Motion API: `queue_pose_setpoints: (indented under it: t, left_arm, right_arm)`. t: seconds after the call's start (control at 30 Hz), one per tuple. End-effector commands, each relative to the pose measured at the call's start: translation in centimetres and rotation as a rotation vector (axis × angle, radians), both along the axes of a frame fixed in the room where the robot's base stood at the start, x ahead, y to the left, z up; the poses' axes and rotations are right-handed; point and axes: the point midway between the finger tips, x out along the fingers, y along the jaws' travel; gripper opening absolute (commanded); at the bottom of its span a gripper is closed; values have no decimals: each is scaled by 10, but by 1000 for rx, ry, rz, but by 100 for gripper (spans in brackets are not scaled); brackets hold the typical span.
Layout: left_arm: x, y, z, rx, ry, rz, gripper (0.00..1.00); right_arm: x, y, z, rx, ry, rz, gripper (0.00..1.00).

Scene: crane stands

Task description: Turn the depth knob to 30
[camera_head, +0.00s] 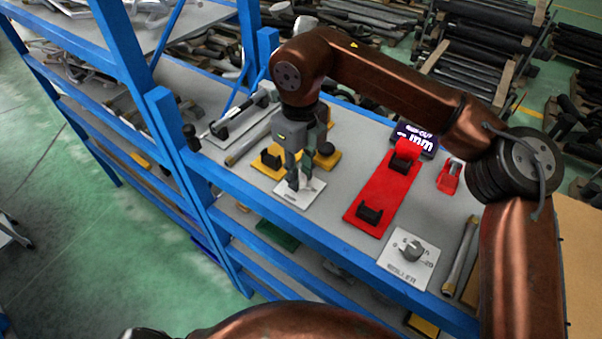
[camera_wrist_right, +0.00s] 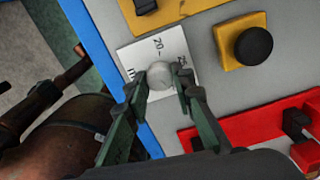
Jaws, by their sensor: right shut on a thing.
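A round grey knob (camera_wrist_right: 160,73) sits on a white dial plate (camera_head: 300,196) near the front edge of the blue-framed bench. The same plate (camera_wrist_right: 135,57) shows in the right wrist view with a printed 20 and part of other marks. My right gripper (camera_head: 293,184) points down over this plate, and in the wrist view its fingers (camera_wrist_right: 158,88) are shut on the knob, one at each side. The fingers hide part of the dial, and I cannot read the knob's setting. A second knob (camera_head: 411,249) stands on another white plate further right, labelled with a 20. My left gripper is out of view.
Yellow plates with black knobs (camera_head: 325,150) stand just behind the gripper. A red plate (camera_head: 388,191) with black blocks lies between the two white plates. A dark display (camera_head: 416,138) stands behind it. A blue post (camera_head: 175,135) rises left of the plate.

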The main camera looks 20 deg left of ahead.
Motion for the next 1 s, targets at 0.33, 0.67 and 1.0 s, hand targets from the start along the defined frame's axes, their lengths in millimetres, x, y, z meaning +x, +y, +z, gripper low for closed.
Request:
queue_pose_setpoints:
  t: [0.33,0.67,1.0]
  left_arm:
    - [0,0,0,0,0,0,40]
    - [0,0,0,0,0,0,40]
    - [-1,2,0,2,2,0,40]
  right_arm:
    - [2,1,4,9,-6,-5,23]
    - [1,0,1,3,-3,-2,40]
    - [1,0,13,2,-2,-2,40]
